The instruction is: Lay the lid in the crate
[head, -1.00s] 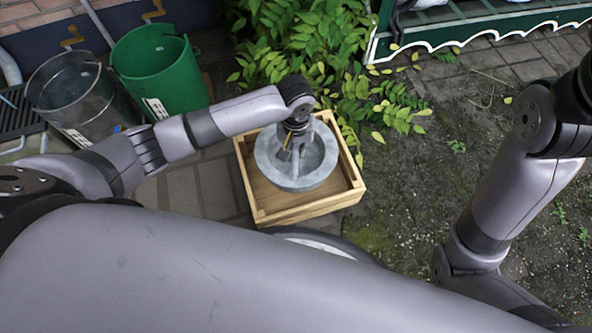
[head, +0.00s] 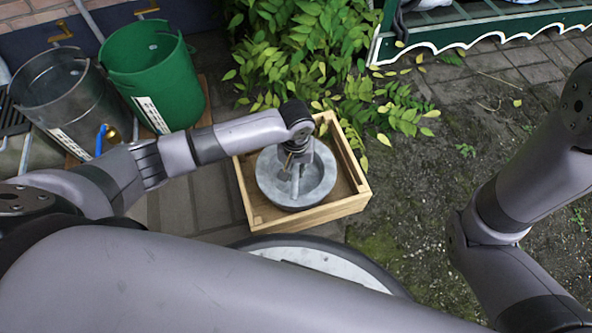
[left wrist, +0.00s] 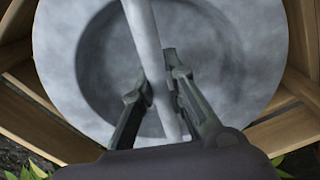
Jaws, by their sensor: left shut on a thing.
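The lid (head: 268,184) is a round grey disc with a recessed face and a pale bar across it. It is inside the outline of the wooden crate (head: 312,215), and looks low between its walls. I cannot tell whether it touches the crate floor. My left gripper (head: 292,160) is over the lid, shut on its bar. In the left wrist view the two fingers (left wrist: 155,84) are on either side of the bar, the lid (left wrist: 225,25) fills the middle, and crate slats (left wrist: 285,128) show around it. My right gripper is out of view.
A grey bucket (head: 70,95) and a green bucket (head: 165,75) stand at the left. Leafy branches (head: 300,50) hang close behind the crate. Bare ground (head: 425,170) lies open to the right. A green planter with white scalloped trim (head: 480,35) is at the back right.

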